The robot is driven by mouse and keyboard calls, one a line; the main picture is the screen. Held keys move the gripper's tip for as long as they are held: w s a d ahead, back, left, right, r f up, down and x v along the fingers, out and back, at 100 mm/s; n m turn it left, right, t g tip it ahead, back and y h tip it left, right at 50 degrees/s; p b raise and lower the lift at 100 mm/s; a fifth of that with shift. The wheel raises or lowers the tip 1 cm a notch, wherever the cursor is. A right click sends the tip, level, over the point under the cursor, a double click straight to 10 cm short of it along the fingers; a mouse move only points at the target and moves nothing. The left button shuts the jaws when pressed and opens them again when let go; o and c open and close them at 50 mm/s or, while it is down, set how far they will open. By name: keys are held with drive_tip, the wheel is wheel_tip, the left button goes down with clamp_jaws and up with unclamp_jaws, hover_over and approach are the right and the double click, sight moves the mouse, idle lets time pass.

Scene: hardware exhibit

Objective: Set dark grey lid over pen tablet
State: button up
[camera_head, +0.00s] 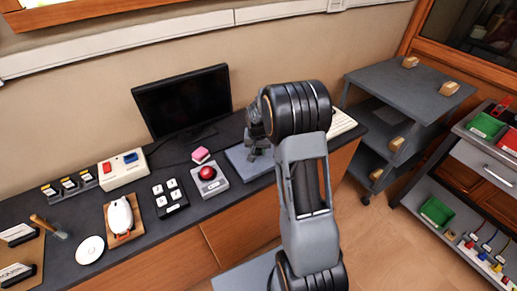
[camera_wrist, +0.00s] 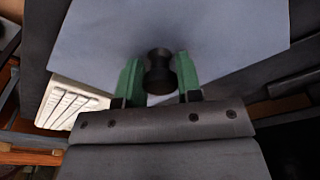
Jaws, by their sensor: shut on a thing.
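My gripper (camera_head: 258,146) is over the right half of the desk, partly hidden by my arm. In the wrist view its green fingers (camera_wrist: 158,72) are shut on a dark round knob (camera_wrist: 158,82). A wide, flat blue-grey plate (camera_wrist: 215,35) lies behind the knob; the knob appears to belong to it, so I take it as the lid. In the head view the plate (camera_head: 240,162) shows low over the desk below my gripper. I cannot tell whether it touches what lies under it. I cannot make out the pen tablet as a separate thing; it may be hidden.
A monitor (camera_head: 183,101) stands behind. A red button box (camera_head: 208,180) and pink block (camera_head: 200,155) are left of the plate. A grey cart (camera_head: 412,85) stands right of the desk.

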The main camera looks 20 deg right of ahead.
drive_tip(key=shift+f, duration=0.25)
drive_tip(key=o, duration=1.6)
drive_tip(key=shift+c, duration=0.2)
drive_tip(key=shift+r, duration=0.1)
drive_tip(key=shift+r+p, duration=2.2)
drive_tip(key=shift+r, duration=1.25)
